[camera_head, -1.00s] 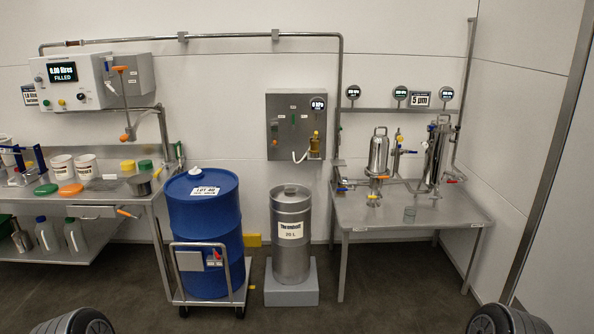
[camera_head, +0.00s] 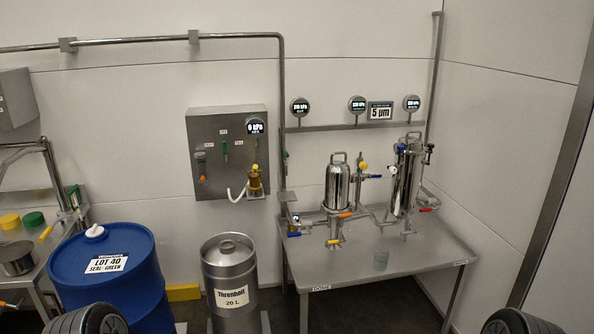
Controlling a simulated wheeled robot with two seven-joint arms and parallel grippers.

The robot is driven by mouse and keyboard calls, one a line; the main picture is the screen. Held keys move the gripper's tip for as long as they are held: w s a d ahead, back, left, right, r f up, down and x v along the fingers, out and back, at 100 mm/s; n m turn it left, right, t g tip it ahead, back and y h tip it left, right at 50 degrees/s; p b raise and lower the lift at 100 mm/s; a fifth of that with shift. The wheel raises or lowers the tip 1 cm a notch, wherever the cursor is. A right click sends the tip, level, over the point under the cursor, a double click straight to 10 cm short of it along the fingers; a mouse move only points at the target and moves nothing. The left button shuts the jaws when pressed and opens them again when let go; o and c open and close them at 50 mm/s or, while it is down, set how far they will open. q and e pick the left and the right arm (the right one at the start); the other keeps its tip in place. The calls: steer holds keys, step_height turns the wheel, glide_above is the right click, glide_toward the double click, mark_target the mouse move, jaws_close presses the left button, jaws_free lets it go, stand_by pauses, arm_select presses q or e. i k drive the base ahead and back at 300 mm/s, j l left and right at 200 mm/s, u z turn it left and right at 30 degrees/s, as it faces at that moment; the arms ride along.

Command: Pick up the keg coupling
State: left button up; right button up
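The keg coupling appears to be the brass-coloured fitting (camera_head: 255,182) at the lower right of the grey wall panel (camera_head: 212,182). A white hose loops out beside it to the left. The steel keg (camera_head: 230,272), labelled "Thernholt 20 L", stands below the panel. Its top is bare, with a small round neck in the middle, and its lower part is cut off by the picture edge. Neither gripper shows; only dark rounded parts of my arms stand at the bottom left and bottom right.
A blue drum (camera_head: 108,275) stands left of the keg, close to a steel bench (camera_head: 30,282). A vertical pipe runs between panel and table.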

mark_target(255, 184)
steer(key=i+l+u, duration=0.3)
steer(key=i, duration=0.15)
steer(key=i+l+u, duration=0.3)
steer(key=i, duration=0.15)
steer(key=i+l+u, duration=0.4)
steer(key=u, duration=0.2)
steer(key=i+l+u, duration=0.1)
steer(key=l+u, duration=0.2)
steer(key=l, duration=0.15)
steer(key=i+l+u, duration=0.1)
steer(key=l+u, duration=0.2)
steer(key=i+l+u, duration=0.1)
steer(key=l+u, duration=0.2)
steer(key=l, duration=0.1)
